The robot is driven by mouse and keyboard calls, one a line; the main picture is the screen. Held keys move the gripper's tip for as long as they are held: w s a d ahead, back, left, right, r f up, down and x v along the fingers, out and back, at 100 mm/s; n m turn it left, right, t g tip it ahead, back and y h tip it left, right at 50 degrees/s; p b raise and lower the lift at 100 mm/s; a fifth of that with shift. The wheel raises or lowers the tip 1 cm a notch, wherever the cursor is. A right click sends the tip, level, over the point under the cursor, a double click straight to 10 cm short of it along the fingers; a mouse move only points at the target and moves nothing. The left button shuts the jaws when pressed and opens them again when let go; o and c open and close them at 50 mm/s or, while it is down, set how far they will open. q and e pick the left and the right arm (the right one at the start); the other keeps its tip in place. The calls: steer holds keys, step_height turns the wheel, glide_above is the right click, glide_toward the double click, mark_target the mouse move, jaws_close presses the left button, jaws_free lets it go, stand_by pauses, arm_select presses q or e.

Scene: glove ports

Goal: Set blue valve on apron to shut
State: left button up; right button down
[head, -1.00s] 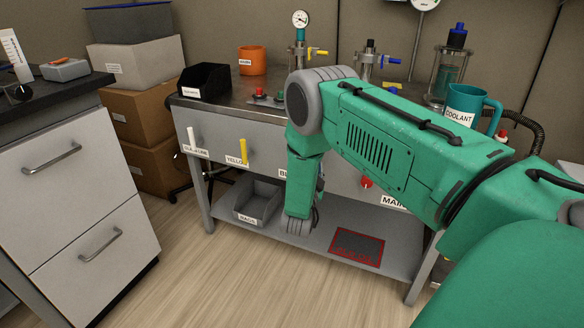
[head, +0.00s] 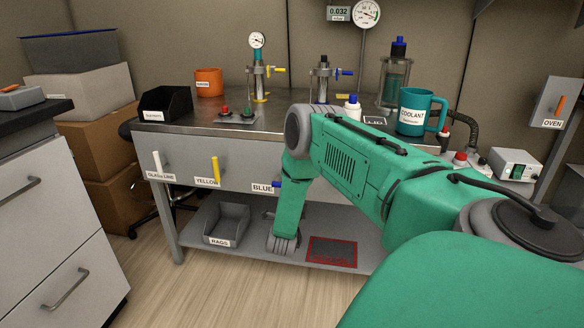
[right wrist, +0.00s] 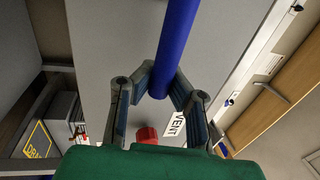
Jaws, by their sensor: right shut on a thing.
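The apron (head: 232,171) is the pale front panel of the bench. Its BLUE label (head: 262,188) shows just left of my right arm. A small blue piece of the blue valve handle (head: 277,184) shows beside the label; my forearm hides the rest. In the right wrist view the handle is a long blue bar (right wrist: 180,32) running up from between the fingers. My right gripper (right wrist: 160,88) is shut on the bar's near end. In the head view this gripper is hidden behind my arm. My left gripper is not in view.
A white lever (head: 156,162) and a yellow lever (head: 215,168) hang on the apron to the left. A red knob (right wrist: 147,134) is close below the fingers, beside a VENT label (right wrist: 177,125). A grey RAGS bin (head: 226,224) stands on the lower shelf.

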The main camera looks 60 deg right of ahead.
steer(key=shift+s+a+f, duration=0.1)
steer(key=shift+s+f, duration=0.1)
steer(key=shift+f, duration=0.25)
steer(key=c, duration=1.5)
jaws_free()
steer(key=shift+o, duration=0.2)
steer(key=shift+w+r, duration=0.1)
steer(key=shift+r, duration=0.05)
steer(key=v, duration=1.2)
